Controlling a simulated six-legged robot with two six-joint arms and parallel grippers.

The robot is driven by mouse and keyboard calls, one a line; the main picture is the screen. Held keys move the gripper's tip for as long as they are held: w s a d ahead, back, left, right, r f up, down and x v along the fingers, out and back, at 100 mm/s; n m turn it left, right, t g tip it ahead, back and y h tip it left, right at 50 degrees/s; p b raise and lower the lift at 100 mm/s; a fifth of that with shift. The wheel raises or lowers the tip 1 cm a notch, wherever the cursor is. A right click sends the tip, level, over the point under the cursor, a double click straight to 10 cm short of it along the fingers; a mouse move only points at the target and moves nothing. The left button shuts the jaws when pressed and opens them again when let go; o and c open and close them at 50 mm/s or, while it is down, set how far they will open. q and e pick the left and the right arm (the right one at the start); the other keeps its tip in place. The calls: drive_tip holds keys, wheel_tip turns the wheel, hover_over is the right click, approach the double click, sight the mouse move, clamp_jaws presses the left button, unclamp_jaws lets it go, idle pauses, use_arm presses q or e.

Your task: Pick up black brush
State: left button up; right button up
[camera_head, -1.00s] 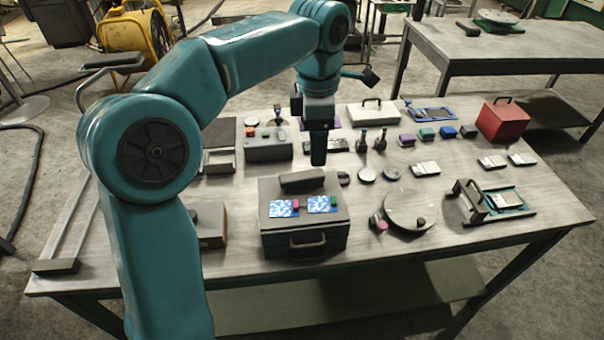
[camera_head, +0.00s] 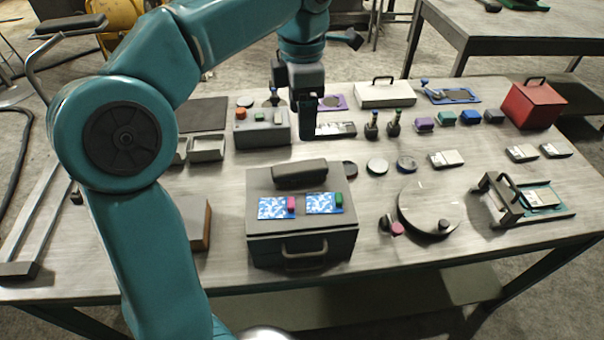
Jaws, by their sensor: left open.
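My left gripper (camera_head: 307,118) points down over the back middle of the table. It is open and empty, its dark fingers overlapping in this view. A black rounded block (camera_head: 301,174) lies on top of the grey box (camera_head: 262,233) in front of the gripper, apart from it. I cannot tell whether this block is the black brush. Two dark upright pieces with coloured tops (camera_head: 383,125) stand to the right of the gripper. A white and black flat piece (camera_head: 336,129) lies just beside the fingertips, partly hidden. My right gripper is not in view.
Blue-patterned cards with pink and green blocks lie on the grey box. A round plate (camera_head: 420,209), a framed press (camera_head: 524,203), a red box (camera_head: 535,105) and a white case (camera_head: 385,95) stand to the right. Bare tabletop shows at front right.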

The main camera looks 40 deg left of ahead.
use_arm(q)
drive_tip(key=b, duration=0.1)
hover_over(302, 166)
drive_tip(key=f, duration=0.9)
drive_tip(key=shift+s+d, duration=0.2)
drive_tip(key=shift+s+a+f, duration=0.2)
drive_tip(key=shift+f, duration=0.25)
drive_tip(key=f, duration=0.2)
drive_tip(key=w+f, duration=0.1)
drive_tip(key=f, duration=0.1)
drive_tip(key=shift+a+f, duration=0.1)
drive_tip(key=shift+f, duration=0.25)
drive_tip(key=shift+s, duration=0.15)
drive_tip(key=c, duration=1)
drive_tip(key=shift+c, duration=0.5)
